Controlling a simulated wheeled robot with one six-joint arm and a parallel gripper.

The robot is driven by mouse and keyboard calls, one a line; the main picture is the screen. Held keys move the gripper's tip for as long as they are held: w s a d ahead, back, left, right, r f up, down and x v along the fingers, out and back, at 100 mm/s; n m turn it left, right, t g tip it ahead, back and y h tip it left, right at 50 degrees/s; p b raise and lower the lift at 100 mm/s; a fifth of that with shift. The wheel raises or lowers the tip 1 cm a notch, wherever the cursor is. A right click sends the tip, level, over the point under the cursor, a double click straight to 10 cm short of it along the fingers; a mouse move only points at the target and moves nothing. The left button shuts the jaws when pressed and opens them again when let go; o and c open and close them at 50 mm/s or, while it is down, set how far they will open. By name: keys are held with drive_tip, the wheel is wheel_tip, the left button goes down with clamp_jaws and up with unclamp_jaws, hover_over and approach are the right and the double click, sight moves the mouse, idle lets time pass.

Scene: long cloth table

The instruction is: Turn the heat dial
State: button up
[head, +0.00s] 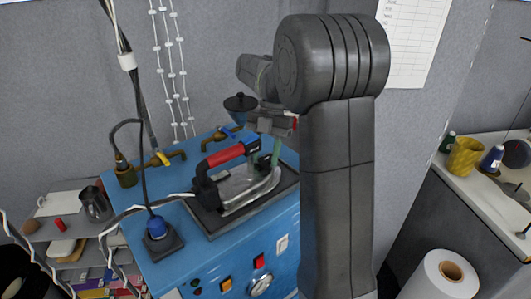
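A steam iron (240,185) with a red and black handle (226,155) rests on a dark plate (212,222) on top of a blue boiler cabinet (160,265). No part can be made out for certain as the heat dial. A round white-faced gauge or dial (261,284) sits low on the cabinet's front panel, near small dark knobs (196,290). My gripper (274,150) is above the far end of the iron, close to the handle's right end. My arm partly covers it. Its finger opening and any contact are not clear.
Shelves with a metal jug (95,204) are further left. A counter with thread spools (492,158) and a white roll (445,276) are at right.

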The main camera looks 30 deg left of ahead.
drive_tip(key=c, duration=0.6)
drive_tip(key=shift+m, duration=0.3)
drive_tip(key=m, duration=0.1)
drive_tip(key=m+y, duration=0.1)
drive_tip(key=m, duration=0.1)
drive_tip(key=m+y, duration=0.1)
drive_tip(key=m, duration=0.1)
drive_tip(key=shift+d+b, duration=0.3)
drive_tip(key=shift+b, duration=0.1)
drive_tip(key=m+y+b, duration=0.1)
drive_tip(key=m, duration=0.2)
drive_tip(key=m+t+y, duration=0.1)
drive_tip(key=m, duration=0.1)
drive_tip(key=shift+s+d+m+b, duration=0.15)
drive_tip(key=shift+m+b, duration=0.2)
drive_tip(key=shift+m, duration=0.05)
drive_tip(key=m+t, duration=0.1)
drive_tip(key=m, duration=0.1)
drive_tip(key=m+t+y+b, duration=0.1)
drive_tip(key=m, duration=0.2)
drive_tip(key=shift+s+d, duration=0.1)
drive_tip(key=shift+s, duration=0.1)
drive_tip(key=shift+m, duration=0.4)
